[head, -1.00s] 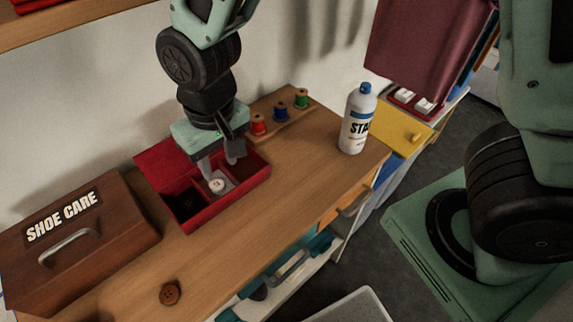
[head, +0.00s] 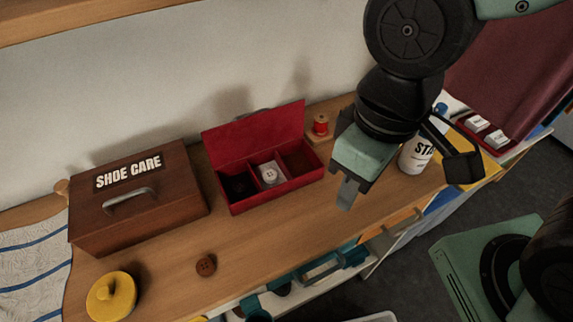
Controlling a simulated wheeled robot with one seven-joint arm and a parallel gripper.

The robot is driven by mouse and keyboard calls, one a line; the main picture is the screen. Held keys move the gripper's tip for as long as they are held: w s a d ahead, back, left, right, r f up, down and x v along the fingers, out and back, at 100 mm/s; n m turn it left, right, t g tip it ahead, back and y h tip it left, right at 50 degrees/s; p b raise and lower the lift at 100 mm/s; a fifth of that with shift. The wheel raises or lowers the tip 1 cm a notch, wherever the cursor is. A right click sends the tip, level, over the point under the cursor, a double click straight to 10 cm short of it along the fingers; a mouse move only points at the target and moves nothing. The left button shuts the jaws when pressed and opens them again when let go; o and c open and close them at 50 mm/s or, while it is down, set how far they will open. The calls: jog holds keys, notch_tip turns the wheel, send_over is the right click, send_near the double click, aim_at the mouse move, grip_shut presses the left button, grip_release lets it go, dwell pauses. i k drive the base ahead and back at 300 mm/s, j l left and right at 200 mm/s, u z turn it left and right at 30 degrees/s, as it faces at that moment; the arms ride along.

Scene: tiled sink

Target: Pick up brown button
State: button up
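The brown button (head: 206,265) lies flat on the wooden worktop, near its front edge, in front of the shoe care box. It is round and dark brown. My gripper (head: 346,195) hangs above the worktop to the right of the red box, well to the right of the brown button and apart from it. Its fingers are seen nearly edge-on and overlap, so the gap between them is hidden. No object shows at the fingertips.
A red box (head: 278,198) with an open lid has compartments; a white button (head: 269,175) sits in the middle one. The shoe care box (head: 150,208), yellow lidded pot (head: 112,297), red spool (head: 320,125) and white bottle (head: 415,155) stand around. The worktop around the brown button is clear.

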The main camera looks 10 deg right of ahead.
aim_at(205, 267)
jog(key=u, duration=1.25)
jog(key=k+z, duration=0.25)
jog(key=z, duration=0.15)
jog(key=k+z, duration=0.6)
jog(key=z, duration=0.2)
